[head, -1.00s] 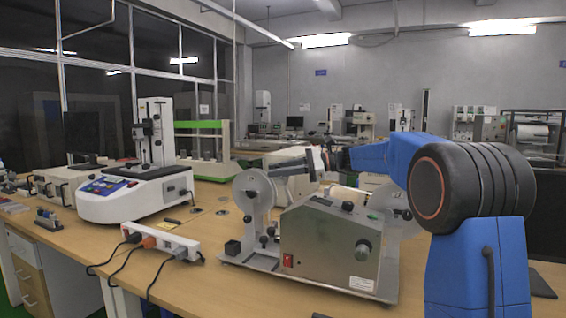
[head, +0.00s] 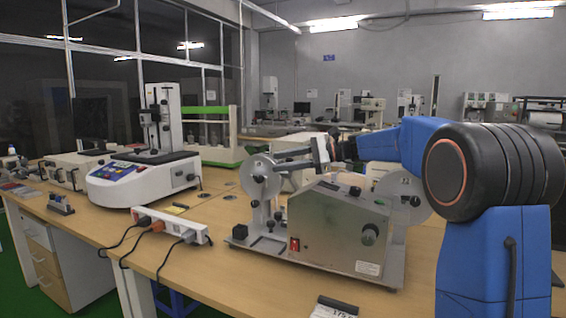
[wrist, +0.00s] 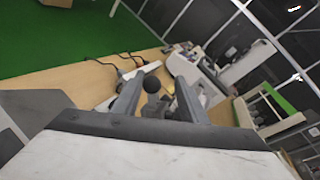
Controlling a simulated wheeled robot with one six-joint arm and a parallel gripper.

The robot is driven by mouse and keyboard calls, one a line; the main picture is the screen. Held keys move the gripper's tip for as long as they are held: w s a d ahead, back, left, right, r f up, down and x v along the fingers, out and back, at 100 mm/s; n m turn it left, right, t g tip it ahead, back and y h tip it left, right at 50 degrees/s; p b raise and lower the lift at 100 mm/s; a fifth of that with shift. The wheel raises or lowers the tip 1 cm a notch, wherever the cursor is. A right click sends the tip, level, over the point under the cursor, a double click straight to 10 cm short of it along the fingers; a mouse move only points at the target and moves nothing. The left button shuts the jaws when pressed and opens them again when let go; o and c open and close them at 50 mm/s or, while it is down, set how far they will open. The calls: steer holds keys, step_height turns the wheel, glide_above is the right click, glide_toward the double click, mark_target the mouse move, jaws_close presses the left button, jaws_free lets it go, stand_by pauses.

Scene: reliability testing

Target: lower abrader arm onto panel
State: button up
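A bench machine with a metal box (head: 340,228) stands on a grey base plate, with a clear disc (head: 262,178) at its left and another disc (head: 402,196) behind its right side. It appears to be the abrader; I cannot clearly make out its arm or the panel. My gripper (head: 276,160) reaches left above the box, near the left disc. In the wrist view my gripper (wrist: 157,90) has its fingers spread. A black ball knob (wrist: 152,83) shows between or just beyond them; contact cannot be told.
A white power strip (head: 172,227) with cables lies left of the machine. A white tester with a column (head: 142,180) stands farther left on the wooden bench (head: 215,262). A green-and-white frame (head: 208,155) is behind.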

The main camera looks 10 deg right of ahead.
steer(key=v, duration=1.7)
steer(key=shift+s+d+r, duration=0.1)
steer(key=shift+s+d, duration=0.05)
steer(key=shift+d, duration=0.05)
